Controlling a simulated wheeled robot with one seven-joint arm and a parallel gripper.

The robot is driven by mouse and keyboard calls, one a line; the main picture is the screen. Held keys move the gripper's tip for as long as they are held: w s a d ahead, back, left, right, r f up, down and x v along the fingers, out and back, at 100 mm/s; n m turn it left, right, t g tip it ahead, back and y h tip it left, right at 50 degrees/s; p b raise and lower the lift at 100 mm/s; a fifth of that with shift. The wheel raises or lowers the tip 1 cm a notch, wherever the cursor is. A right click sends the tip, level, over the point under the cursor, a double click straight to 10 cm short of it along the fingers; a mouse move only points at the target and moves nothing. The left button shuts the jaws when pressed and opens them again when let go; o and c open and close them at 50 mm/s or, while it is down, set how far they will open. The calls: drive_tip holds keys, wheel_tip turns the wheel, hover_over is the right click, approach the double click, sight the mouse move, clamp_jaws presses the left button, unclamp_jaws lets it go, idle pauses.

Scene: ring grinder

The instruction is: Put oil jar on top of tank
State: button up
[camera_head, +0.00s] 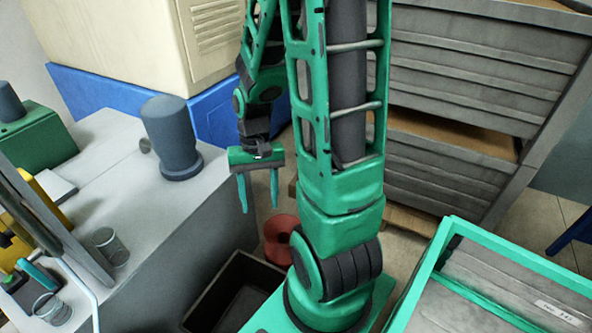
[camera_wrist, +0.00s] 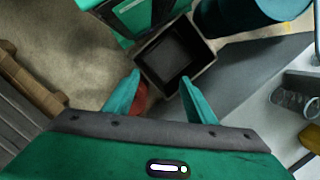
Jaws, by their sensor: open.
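My gripper (camera_head: 259,204) hangs pointing down, open and empty, right of the grey tank-like block (camera_head: 205,235). In the wrist view, its two green fingers (camera_wrist: 160,78) are spread with nothing between them. A red, hollow-topped round vessel (camera_head: 281,240), possibly the oil jar, stands on the floor below the gripper. In the wrist view it shows partly behind the left finger (camera_wrist: 141,96). The block's top has free space around a dark blue-grey cylinder (camera_head: 170,135). I cannot tell for sure which thing is the oil jar.
A black open bin (camera_head: 235,290) stands on the floor beside the block. Clear glass-like jars (camera_head: 110,245) stand at the left by tools and a slanted bar. A cream cabinet (camera_head: 120,40) on a blue base stands behind. Grey drawers (camera_head: 455,95) and a green-edged crate (camera_head: 500,250) are at right.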

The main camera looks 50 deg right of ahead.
drive_tip(key=s+d+r+n+t+h, duration=0.1)
drive_tip(key=s+d+r, duration=0.2)
drive_tip(key=s+r, duration=0.7)
wheel_tip(320, 180, up, 3)
drive_tip(key=shift+s+r+t+h, duration=0.15)
drive_tip(key=shift+s+t+h, duration=0.2)
drive_tip(key=shift+t+h, duration=0.05)
idle(0.7)
